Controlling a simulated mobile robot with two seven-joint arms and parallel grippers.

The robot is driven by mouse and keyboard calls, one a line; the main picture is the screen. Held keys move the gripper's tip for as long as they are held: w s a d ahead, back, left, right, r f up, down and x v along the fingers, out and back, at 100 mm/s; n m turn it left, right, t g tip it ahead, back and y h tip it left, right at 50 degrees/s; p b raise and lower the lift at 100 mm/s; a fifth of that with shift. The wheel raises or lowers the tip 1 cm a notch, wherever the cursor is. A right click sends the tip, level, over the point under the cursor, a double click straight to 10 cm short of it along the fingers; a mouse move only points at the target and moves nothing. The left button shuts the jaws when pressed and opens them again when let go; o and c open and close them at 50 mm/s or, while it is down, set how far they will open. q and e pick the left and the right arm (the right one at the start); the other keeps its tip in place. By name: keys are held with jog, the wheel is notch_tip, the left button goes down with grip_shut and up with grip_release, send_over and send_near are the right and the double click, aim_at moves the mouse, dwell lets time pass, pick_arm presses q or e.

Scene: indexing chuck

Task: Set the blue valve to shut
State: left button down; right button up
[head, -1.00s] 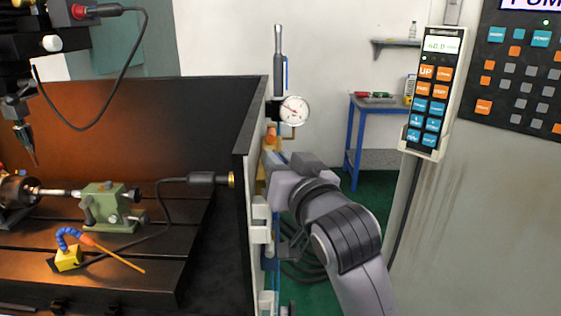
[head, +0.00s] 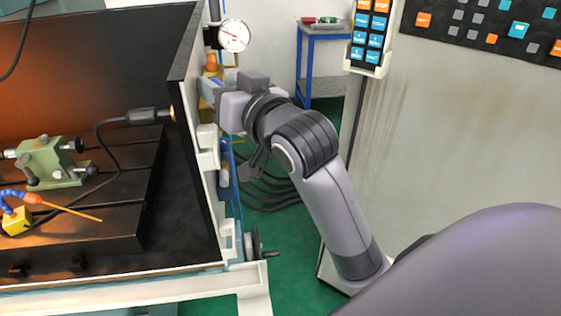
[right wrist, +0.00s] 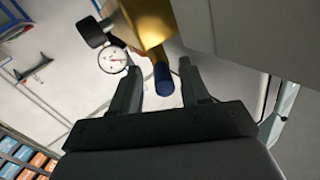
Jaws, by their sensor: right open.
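The blue valve handle (right wrist: 162,79) shows in the right wrist view as a dark blue round-ended grip below a brass body (right wrist: 146,20). My right gripper (right wrist: 158,70) is open, with one finger on each side of the handle; the handle lies in the gap, and I see no clear contact. In the head view my right gripper (head: 209,88) is at the outer side of the machine's wall, below the gauge. My left gripper is in neither view.
A pressure gauge (head: 234,36) sits just above my right gripper. The machine's enclosure wall (head: 190,100) stands directly left of it. A grey cabinet (head: 440,150) with a button pendant (head: 370,40) is to the right. Black cables (head: 275,188) lie on the green floor between.

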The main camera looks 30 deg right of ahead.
jog(key=s+d+n+g+y+b, duration=0.35)
jog(key=d+n+g+y, duration=0.25)
jog(key=d+n+y, duration=0.45)
jog(key=w+d+f+m+h, duration=0.1)
jog(key=f+m+h, duration=0.1)
jog(key=f, duration=0.7)
jog(key=w+d+f+m+h+b, duration=0.1)
jog(key=f+m+h, duration=0.1)
jog(key=f, duration=0.6)
jog(key=w+d+f+m+t+h+b, duration=0.1)
jog(key=w+f+m+h, duration=0.1)
jog(key=f, duration=0.7)
jog(key=shift+d+f+h, duration=0.15)
jog(key=shift+f+h, duration=0.2)
jog(key=shift+h, duration=0.3)
jog(key=shift+w+r, duration=0.1)
